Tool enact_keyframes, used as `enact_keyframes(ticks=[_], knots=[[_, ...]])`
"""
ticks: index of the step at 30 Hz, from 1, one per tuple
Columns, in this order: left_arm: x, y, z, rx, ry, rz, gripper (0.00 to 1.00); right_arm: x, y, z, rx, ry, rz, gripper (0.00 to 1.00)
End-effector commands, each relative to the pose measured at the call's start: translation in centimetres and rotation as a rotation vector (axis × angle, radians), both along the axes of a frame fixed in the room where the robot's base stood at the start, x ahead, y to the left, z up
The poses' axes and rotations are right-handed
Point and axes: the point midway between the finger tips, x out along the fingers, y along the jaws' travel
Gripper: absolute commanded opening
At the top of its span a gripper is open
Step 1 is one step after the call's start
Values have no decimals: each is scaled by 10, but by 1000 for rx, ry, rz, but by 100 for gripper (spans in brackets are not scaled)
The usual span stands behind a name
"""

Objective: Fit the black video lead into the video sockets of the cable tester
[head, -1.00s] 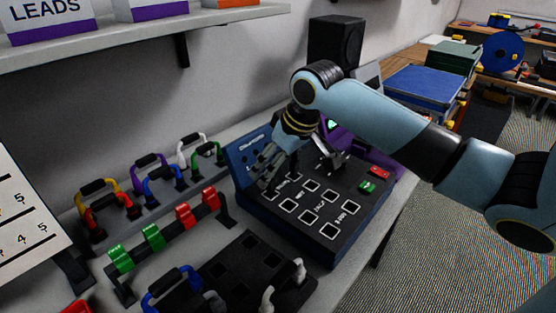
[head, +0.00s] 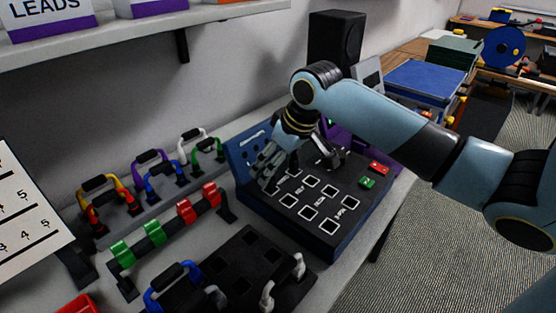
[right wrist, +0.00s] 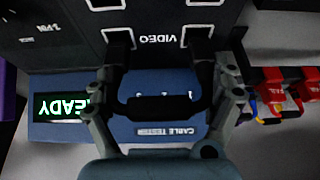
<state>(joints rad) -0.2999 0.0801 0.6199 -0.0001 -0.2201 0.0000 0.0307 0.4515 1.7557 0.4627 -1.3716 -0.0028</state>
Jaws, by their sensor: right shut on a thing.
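The cable tester (head: 301,228) is a dark box with white-outlined sockets on top and a blue back panel. Its label VIDEO (right wrist: 157,38) shows upside down in the right wrist view, between two sockets. My right gripper (right wrist: 160,88) is shut on the black video lead (right wrist: 157,106), whose handle spans between the fingers. The lead's two plug ends are at the video sockets; how deep they sit is hidden. In the head view my right gripper (head: 300,163) is over the tester's far part and hides the lead. My left gripper is not in view.
A rack with coloured leads (head: 149,160) stands left of the tester. A dark socket board (head: 245,262) lies in front. The tester has green and red buttons (head: 368,182) at its right.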

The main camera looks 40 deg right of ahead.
Motion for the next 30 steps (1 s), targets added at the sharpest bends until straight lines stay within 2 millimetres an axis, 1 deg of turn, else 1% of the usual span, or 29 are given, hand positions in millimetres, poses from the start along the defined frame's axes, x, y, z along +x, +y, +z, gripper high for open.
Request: enact_keyframes(ticks=[5,15,25,26,28,30], knots=[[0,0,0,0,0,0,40,0,0,0,0,0,0,57],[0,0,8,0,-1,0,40,0,-1,-2,0,1,0,57],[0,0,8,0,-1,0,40,0,0,-3,0,0,0,57],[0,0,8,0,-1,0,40,0,0,-3,0,0,0,91],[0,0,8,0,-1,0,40,0,0,-3,0,0,0,100],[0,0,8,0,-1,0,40,0,0,-3,0,0,0,100]])
